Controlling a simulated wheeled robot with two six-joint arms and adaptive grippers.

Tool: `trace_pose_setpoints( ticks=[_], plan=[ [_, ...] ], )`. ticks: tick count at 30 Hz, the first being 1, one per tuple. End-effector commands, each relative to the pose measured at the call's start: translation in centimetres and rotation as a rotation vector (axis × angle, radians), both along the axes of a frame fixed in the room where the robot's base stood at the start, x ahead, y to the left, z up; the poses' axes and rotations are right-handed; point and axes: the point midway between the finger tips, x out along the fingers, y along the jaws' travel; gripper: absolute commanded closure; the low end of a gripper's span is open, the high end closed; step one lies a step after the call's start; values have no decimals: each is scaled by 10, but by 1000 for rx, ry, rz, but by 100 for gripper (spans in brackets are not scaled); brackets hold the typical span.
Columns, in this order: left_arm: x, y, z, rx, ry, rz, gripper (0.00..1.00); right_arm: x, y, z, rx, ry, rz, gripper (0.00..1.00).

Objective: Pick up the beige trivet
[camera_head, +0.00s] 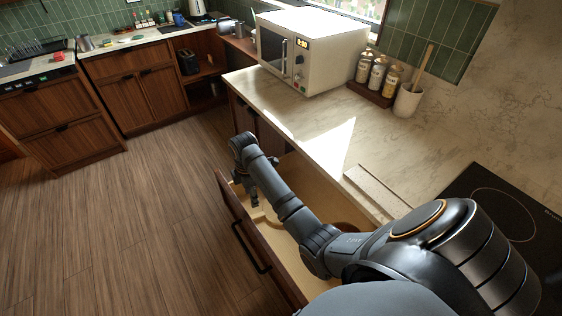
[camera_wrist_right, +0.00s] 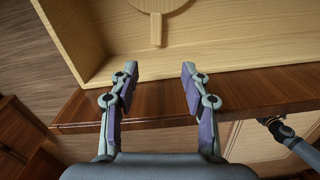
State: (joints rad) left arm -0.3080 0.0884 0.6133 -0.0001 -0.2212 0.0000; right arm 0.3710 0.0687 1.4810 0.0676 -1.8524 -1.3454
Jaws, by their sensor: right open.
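The beige trivet (camera_wrist_right: 157,27) lies flat in the open drawer. In the wrist view its handle points toward me, and its round part is cut off by the top edge. In the head view a small part of the trivet (camera_head: 259,215) shows below my right gripper (camera_head: 262,188), and my arm hides much of the drawer. In the wrist view the right gripper (camera_wrist_right: 158,75) is open and empty, its fingers apart on either side of the line of the handle, short of the handle's end. My left gripper does not show in the head view.
The open drawer (camera_head: 236,207) has raised walls around the trivet. A reddish round item (camera_head: 345,227) is partly hidden in it. The counter (camera_head: 310,125) above holds a microwave (camera_head: 312,50), canisters (camera_head: 377,73), a utensil crock (camera_head: 407,100) and a pale board (camera_head: 377,190). Floor at left is clear.

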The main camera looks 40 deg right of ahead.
Motion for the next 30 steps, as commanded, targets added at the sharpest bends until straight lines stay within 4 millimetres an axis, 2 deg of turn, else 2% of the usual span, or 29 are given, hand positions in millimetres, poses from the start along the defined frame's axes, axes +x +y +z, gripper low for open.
trace_pose_setpoints(
  ticks=[1,7,13,21,27,30],
  plan=[
    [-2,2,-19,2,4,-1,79,0,-1,-19,-1,0,0,53],
    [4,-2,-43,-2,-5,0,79,0,-1,-43,-1,-1,0,53],
    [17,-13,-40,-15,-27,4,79,0,-1,-45,-1,1,0,53],
    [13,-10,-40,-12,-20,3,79,1,-1,-87,-1,1,0,53],
    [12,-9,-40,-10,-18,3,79,1,-1,-95,-1,0,0,53],
    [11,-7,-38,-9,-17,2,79,1,-2,-107,0,3,0,53]
  ],
)
